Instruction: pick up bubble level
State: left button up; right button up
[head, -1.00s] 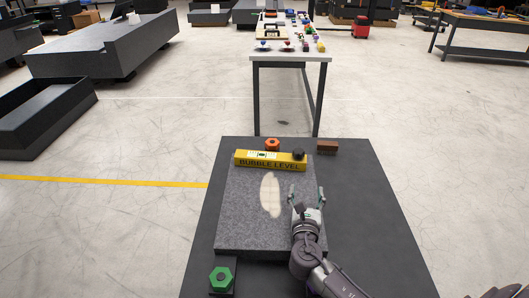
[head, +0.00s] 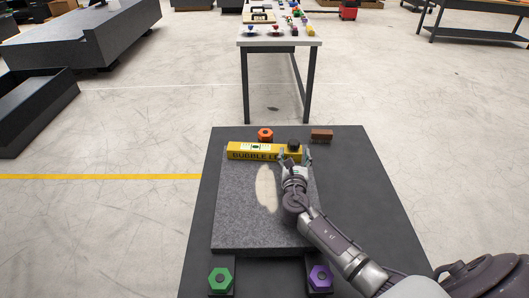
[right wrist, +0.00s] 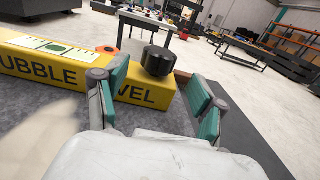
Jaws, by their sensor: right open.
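The yellow bubble level (head: 237,151) lies along the far edge of the grey granite slab (head: 235,220). Its black lettering and a pale vial window show on it, and a black knob (head: 294,145) is at its right end. My right gripper (head: 294,157) is open at the level's right end. In the right wrist view its two teal-padded fingers (right wrist: 158,100) are spread, with the right end of the level (right wrist: 150,93) and its knob between and beyond them. The arm hides part of the lettering. My left gripper is not in view.
An orange hex piece (head: 265,134) and a brown block (head: 322,135) sit behind the level on the dark bed (head: 365,190). Green (head: 220,279) and purple (head: 320,278) hex pieces are at the near edge. A long table (head: 270,43) with small objects stands beyond.

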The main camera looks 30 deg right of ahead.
aim_at(293, 150)
jog(key=x, duration=0.4)
jog(key=shift+w+f, duration=0.15)
jog(key=shift+w, duration=0.3)
grip_shut()
